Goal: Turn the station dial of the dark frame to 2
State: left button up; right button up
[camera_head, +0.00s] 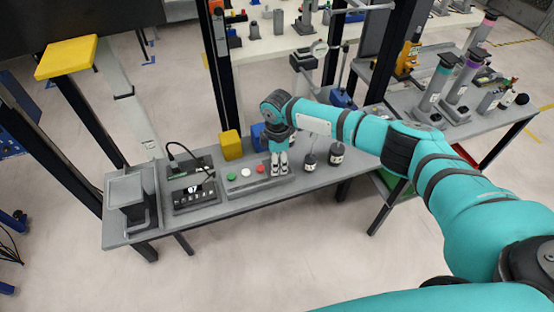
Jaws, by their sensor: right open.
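My right arm reaches in from the right, and its gripper (279,170) points down over the right end of a grey button box (240,186) on a narrow grey bench (218,213). The jaws are open. The box carries a green, a white and a red button; the gripper covers its right end, so I cannot see a dial there or tell whether the fingers touch one. Dark upright posts (224,75) stand behind the bench. My left gripper is out of view.
A black display unit (194,193) with a cable and a grey block-like device (131,200) stand left of the box. A yellow block (231,145) is behind it. Two dark weights (336,153) stand right of the gripper. A second bench (475,120) holds several cylinders.

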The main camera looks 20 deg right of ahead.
grip_shut()
dwell(0.3)
jog(key=shift+a+r+m+p, duration=0.1)
jog(key=shift+m+p, duration=0.75)
jog(key=shift+m, duration=0.15)
jog(key=m+p, duration=0.2)
jog(key=m, duration=0.1)
jog(key=shift+s, duration=0.1)
jog(key=m+p, duration=0.2)
jog(key=m, duration=0.2)
jog(key=shift+m, duration=0.3)
jog(key=shift+m+p, duration=0.65)
jog(key=shift+m, duration=0.45)
